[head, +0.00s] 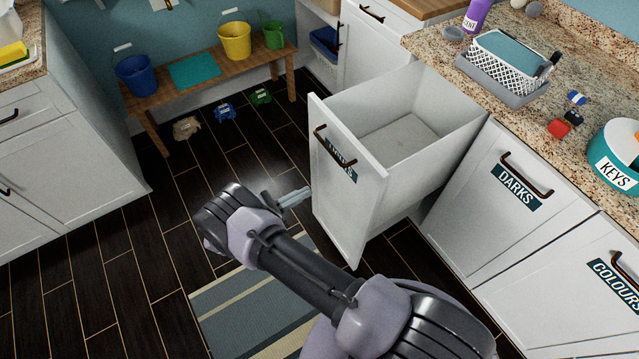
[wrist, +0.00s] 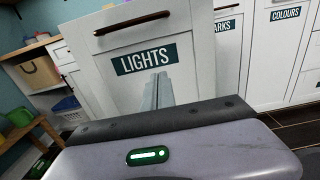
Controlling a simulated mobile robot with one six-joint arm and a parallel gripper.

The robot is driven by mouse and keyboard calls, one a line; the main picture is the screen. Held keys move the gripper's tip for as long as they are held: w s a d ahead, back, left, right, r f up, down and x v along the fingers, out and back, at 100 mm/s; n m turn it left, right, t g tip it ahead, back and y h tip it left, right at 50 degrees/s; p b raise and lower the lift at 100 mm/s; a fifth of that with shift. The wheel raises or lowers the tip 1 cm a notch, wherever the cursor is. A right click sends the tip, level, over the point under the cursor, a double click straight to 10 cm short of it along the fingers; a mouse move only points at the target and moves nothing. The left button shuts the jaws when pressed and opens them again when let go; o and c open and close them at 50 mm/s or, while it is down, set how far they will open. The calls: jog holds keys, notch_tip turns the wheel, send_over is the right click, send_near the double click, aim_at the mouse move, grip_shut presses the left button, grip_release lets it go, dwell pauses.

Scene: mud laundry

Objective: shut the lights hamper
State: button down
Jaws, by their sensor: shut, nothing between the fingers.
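The lights hamper (head: 336,205) is a white pull-out bin standing well out from the cabinet row in the head view. Its inside looks empty. Its front panel carries a dark bar handle and a label, which reads LIGHTS in the wrist view (wrist: 145,60). My gripper (head: 297,197) is shut and empty, just left of the front panel in the head view. In the wrist view its fingers (wrist: 157,88) point at the panel below the label. I cannot tell whether the fingertips touch the panel.
The DARKS front (head: 500,215) and COLOURS front (head: 590,290) sit flush to the right. A striped rug (head: 245,300) lies below my arm. A wooden bench (head: 215,85) with buckets stands at the back left. Dark floor is clear left of the hamper.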

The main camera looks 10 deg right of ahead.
aim_at(347, 172)
jog(key=b+x, duration=0.2)
jog(key=x, duration=0.9)
jog(key=shift+s+d+f, duration=0.15)
jog(key=shift+d, duration=0.15)
jog(key=shift+w+d, duration=0.2)
jog(key=shift+d, duration=0.15)
